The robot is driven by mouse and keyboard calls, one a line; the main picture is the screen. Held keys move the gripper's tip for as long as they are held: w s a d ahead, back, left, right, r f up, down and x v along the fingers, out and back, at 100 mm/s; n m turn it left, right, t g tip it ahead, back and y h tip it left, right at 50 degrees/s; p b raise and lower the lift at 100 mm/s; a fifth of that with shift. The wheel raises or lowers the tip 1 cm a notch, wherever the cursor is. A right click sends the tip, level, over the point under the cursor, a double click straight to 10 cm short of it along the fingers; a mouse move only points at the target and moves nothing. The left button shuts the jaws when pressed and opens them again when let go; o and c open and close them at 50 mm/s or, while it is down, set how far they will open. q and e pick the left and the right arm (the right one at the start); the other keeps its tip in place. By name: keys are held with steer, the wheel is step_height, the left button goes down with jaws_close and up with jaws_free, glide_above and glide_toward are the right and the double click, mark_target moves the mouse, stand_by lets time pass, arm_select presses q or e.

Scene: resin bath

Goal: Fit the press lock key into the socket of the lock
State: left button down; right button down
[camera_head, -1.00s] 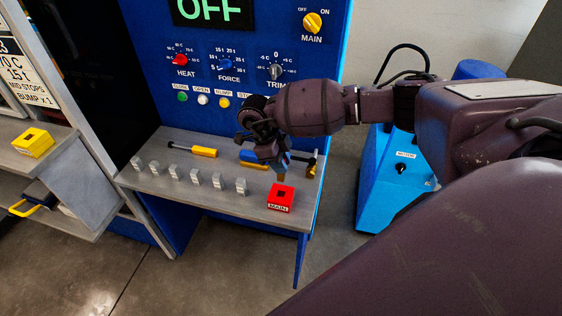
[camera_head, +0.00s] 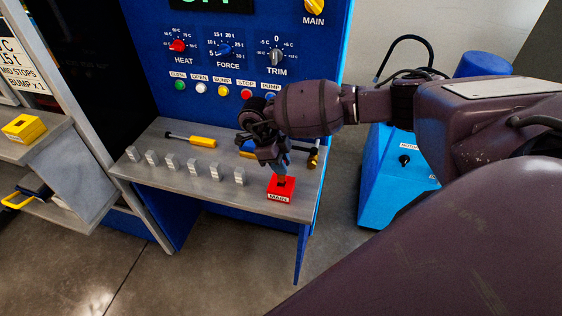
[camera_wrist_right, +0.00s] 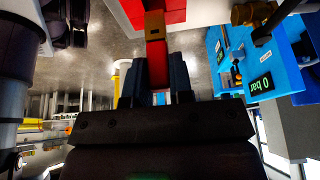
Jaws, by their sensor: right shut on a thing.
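The lock is a red block labelled MAIN (camera_head: 279,196) at the right end of the grey shelf, with a dark socket in its top. My right gripper (camera_head: 282,173) points down just above it. In the wrist view my right gripper (camera_wrist_right: 157,97) is shut on the press lock key (camera_wrist_right: 157,62), which has a red body and a brass-brown end. That end points at the red lock (camera_wrist_right: 182,7) and overlaps it in the picture. I cannot tell whether its tip is inside the socket or just above it. My left gripper is not in view.
Several small grey blocks (camera_head: 191,166) stand in a row on the shelf (camera_head: 150,186). A yellow-handled tool (camera_head: 197,140) lies behind them. The blue control panel (camera_head: 236,60) rises behind. A yellow block (camera_head: 24,127) sits on the left shelf. A blue cabinet (camera_head: 390,190) stands right.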

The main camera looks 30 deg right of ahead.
steer(key=shift+f, duration=0.25)
stand_by(0.3)
stand_by(0.8)
stand_by(0.8)
steer(key=shift+f+b, duration=0.45)
steer(key=shift+b, duration=0.1)
steer(key=shift+f, duration=0.3)
steer(key=shift+f, duration=0.1)
steer(key=shift+f+b, duration=0.75)
